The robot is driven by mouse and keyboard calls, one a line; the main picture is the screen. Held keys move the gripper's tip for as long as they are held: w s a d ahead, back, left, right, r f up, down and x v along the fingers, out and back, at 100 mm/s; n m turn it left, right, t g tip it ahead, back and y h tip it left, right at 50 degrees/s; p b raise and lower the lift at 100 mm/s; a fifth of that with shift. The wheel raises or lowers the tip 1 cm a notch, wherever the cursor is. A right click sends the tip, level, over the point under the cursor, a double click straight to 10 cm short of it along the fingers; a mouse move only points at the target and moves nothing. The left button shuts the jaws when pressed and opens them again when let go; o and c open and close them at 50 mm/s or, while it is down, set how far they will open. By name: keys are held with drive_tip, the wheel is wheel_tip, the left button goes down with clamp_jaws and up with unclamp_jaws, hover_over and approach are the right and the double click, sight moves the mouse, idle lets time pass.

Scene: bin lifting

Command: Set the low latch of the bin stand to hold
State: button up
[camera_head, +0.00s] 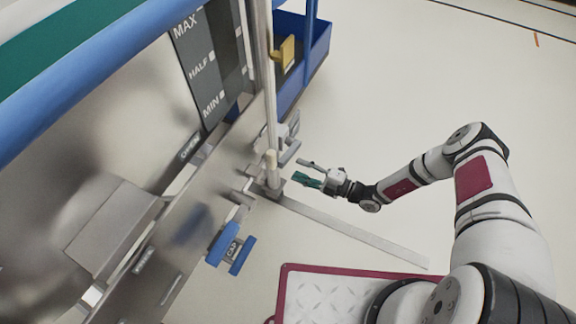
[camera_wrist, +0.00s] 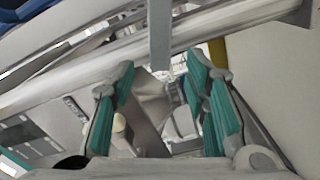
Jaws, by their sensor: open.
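The metal bin stand (camera_head: 267,85) stands at the left of the head view, with an upright post and a flat foot bar on the floor. Low on the post are grey lever-like fittings (camera_head: 289,153) and a cream-tipped peg (camera_head: 271,162). I cannot tell which one is the low latch, nor its setting. My gripper (camera_head: 303,174) is just right of these fittings, low over the floor, apart from them as far as I can see. In the wrist view my gripper (camera_wrist: 160,68) has its teal fingers apart, with grey metal parts beyond and nothing clearly between them.
A metal panel with a MAX/HALF/MIN gauge (camera_head: 203,65) and a blue rail (camera_head: 80,85) fill the left. A blue bin (camera_head: 305,60) stands behind the post.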

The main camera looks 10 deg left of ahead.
sight(285, 164)
drive_tip(key=shift+b+x, duration=0.45)
drive_tip(key=shift+x, duration=2.2)
clamp_jaws()
